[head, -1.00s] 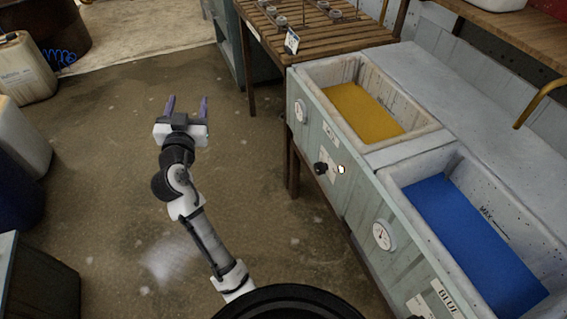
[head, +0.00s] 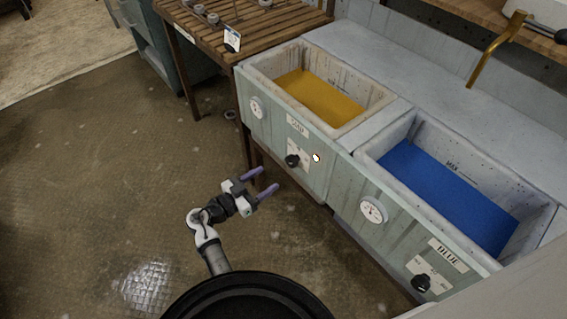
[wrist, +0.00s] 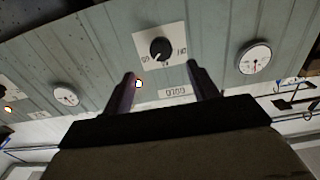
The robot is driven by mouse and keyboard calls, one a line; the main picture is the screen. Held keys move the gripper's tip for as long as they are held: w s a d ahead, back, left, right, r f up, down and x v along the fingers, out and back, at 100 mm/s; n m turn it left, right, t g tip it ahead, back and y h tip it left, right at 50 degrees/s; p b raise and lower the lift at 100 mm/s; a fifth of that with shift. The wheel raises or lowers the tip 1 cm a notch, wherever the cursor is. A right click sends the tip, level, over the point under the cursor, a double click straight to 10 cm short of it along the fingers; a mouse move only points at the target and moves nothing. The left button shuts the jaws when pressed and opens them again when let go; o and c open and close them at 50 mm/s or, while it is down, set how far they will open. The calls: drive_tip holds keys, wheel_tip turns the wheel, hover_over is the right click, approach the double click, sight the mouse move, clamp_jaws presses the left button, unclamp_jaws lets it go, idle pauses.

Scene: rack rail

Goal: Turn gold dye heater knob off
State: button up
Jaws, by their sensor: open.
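The gold dye heater knob (head: 292,161) is a black knob on a white dial plate, on the front panel below the vat of yellow dye (head: 320,95). A small lamp (head: 316,158) beside it glows orange-white. In the wrist view the knob (wrist: 160,48) shows upside down, its pointer hard to read, with the GOLD label (wrist: 175,91) and the lit lamp (wrist: 138,84) near it. My gripper (head: 268,182) is open and empty, its purple fingers pointing toward the panel, below and left of the knob and apart from it. In the wrist view the fingers (wrist: 163,78) frame the knob.
The blue dye vat (head: 450,190) stands to the right, with its own black knob (head: 421,283) and a round gauge (head: 373,210). Another gauge (head: 257,107) is left of the gold knob. A slatted wooden table (head: 235,35) stands behind. The floor (head: 120,170) at left is clear.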

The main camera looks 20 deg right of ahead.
sight(289, 164)
drive_tip(key=p+x, duration=0.2)
drive_tip(key=x, duration=0.6)
drive_tip(key=shift+w+d, duration=0.2)
drive_tip(key=shift+d, duration=0.15)
drive_tip(key=c, duration=1)
